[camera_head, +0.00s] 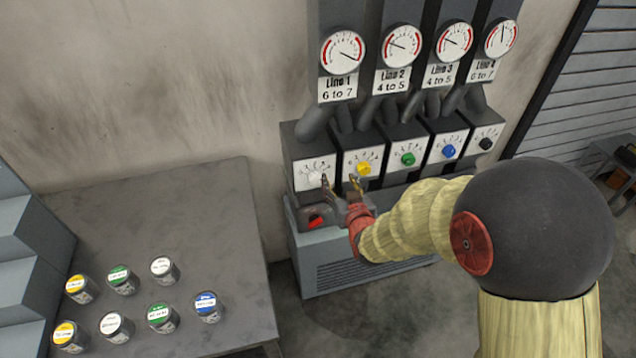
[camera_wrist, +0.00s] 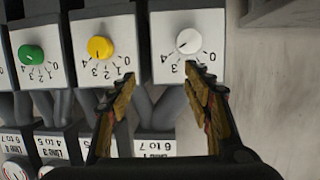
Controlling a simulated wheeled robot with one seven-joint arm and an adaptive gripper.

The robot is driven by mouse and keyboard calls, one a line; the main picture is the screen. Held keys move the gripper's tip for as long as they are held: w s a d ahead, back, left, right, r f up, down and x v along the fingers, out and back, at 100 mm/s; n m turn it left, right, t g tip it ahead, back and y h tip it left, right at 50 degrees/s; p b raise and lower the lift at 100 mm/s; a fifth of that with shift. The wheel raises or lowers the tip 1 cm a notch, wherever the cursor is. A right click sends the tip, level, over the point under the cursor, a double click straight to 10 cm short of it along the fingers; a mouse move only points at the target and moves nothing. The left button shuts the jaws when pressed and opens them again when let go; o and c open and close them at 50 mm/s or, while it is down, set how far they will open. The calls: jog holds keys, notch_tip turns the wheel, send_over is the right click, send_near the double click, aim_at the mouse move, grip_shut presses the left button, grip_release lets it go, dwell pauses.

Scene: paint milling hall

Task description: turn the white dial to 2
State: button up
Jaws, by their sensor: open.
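The white dial (camera_head: 315,177) is on the leftmost box of the row in the head view, under the Line 1 gauge (camera_head: 342,50). In the wrist view, which is upside down, the white dial (camera_wrist: 189,41) shows at upper right with its scale of 0 to 4 around it. Its pointer setting is too small to read surely. My gripper (camera_head: 340,181) is open and empty, in front of the white and yellow dials. In the wrist view my gripper's fingertips (camera_wrist: 158,80) are apart, the right one just by the white dial's panel. The dial is not between them.
The yellow dial (camera_head: 364,169) is close to the right of my gripper. The green (camera_head: 408,158), blue (camera_head: 448,151) and black (camera_head: 486,143) dials follow. A red switch (camera_head: 316,221) sits below the white dial. A table (camera_head: 225,215) with several paint tins stands at left.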

aim_at(317, 182)
jog(key=s+a+f+t+y, duration=0.2)
jog(key=a+f+t, duration=0.15)
jog(key=f, duration=0.25)
jog(key=shift+n+g, duration=0.25)
jog(key=shift+n, duration=0.15)
jog(key=x, duration=0.5)
jog(key=b+x, duration=0.1)
jog(key=x, duration=0.1)
jog(key=shift+w+a+f, duration=0.15)
jog(key=shift+a, duration=0.2)
jog(key=c, duration=1.1)
jog(key=shift+c, duration=0.3)
